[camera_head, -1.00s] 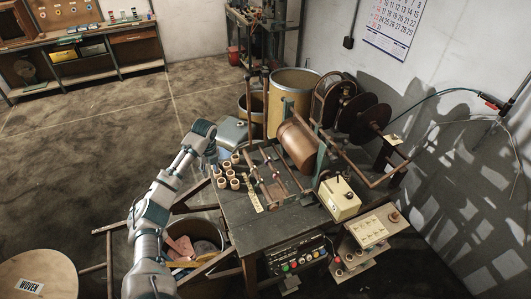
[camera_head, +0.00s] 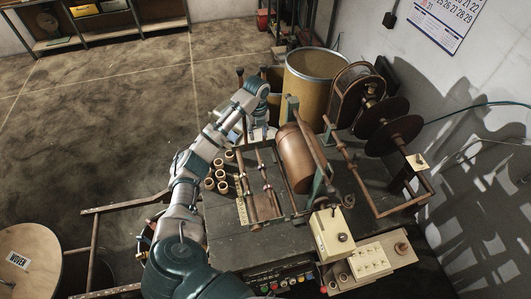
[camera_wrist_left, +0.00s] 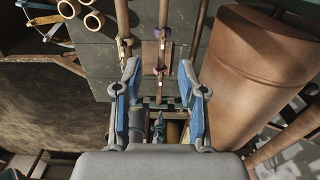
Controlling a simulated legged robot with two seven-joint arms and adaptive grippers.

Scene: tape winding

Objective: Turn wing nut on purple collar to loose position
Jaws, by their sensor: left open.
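My left gripper (camera_head: 260,134) is open and empty above the far end of the winding machine's rods. In the left wrist view its two blue fingers (camera_wrist_left: 159,82) stand apart on either side of a copper-coloured rod. Small purple collars show on that rod, an upper collar (camera_wrist_left: 164,32) and a lower collar (camera_wrist_left: 160,71) near the gap between the fingertips. A second rod (camera_wrist_left: 122,48) runs to the left of it. In the head view the collars on the rods (camera_head: 266,187) are tiny. I cannot make out the wing nut's position. My right gripper is not in view.
A large copper-coloured roller (camera_head: 297,158) lies right of the rods and also fills the right of the left wrist view (camera_wrist_left: 262,75). Several cardboard cores (camera_head: 222,175) stand to the left. A cream control box (camera_head: 331,233) sits at the bench's front. A yellow drum (camera_head: 310,80) stands behind.

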